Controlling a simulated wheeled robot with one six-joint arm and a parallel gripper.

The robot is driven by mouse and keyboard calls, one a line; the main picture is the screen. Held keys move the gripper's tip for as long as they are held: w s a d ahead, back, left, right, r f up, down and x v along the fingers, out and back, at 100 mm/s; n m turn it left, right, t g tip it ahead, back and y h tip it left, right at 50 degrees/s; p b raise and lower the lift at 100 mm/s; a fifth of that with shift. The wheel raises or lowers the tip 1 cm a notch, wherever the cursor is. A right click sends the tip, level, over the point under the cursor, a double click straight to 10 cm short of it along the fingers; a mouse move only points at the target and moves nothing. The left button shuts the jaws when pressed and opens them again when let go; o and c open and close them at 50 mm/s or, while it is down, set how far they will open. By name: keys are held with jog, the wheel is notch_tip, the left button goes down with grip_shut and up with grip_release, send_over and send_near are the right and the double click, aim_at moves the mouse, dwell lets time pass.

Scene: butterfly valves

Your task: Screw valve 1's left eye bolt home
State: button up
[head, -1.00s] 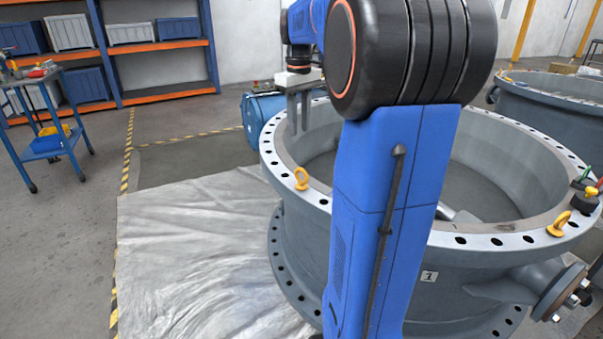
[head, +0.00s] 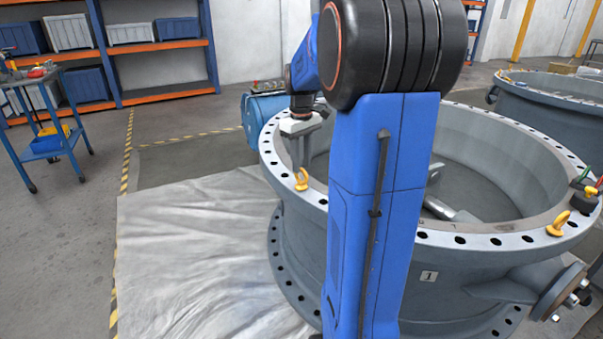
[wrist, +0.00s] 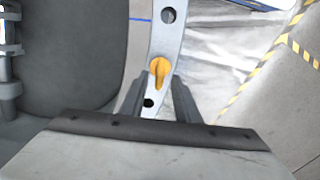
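Valve 1 (head: 318,234) is a large grey flanged ring body with a "1" label on its front. Its left eye bolt (head: 301,180) is yellow and stands on the left of the top flange; it also shows in the wrist view (wrist: 159,72). A second yellow eye bolt (head: 558,224) stands on the right of the flange. My gripper (head: 301,168) points down right at the left eye bolt. In the wrist view its two fingers (wrist: 160,88) are apart, one to each side of the bolt's near end. Whether they touch it is not clear.
The valve's open bore (head: 470,180) lies right of my gripper. Coloured-handled tools (head: 588,194) rest on the right of the flange. A plastic sheet (head: 190,250) covers the floor at left. Another valve (head: 555,105) stands behind.

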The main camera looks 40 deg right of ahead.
aim_at(302, 172)
jog(key=shift+f, duration=2.15)
grip_shut()
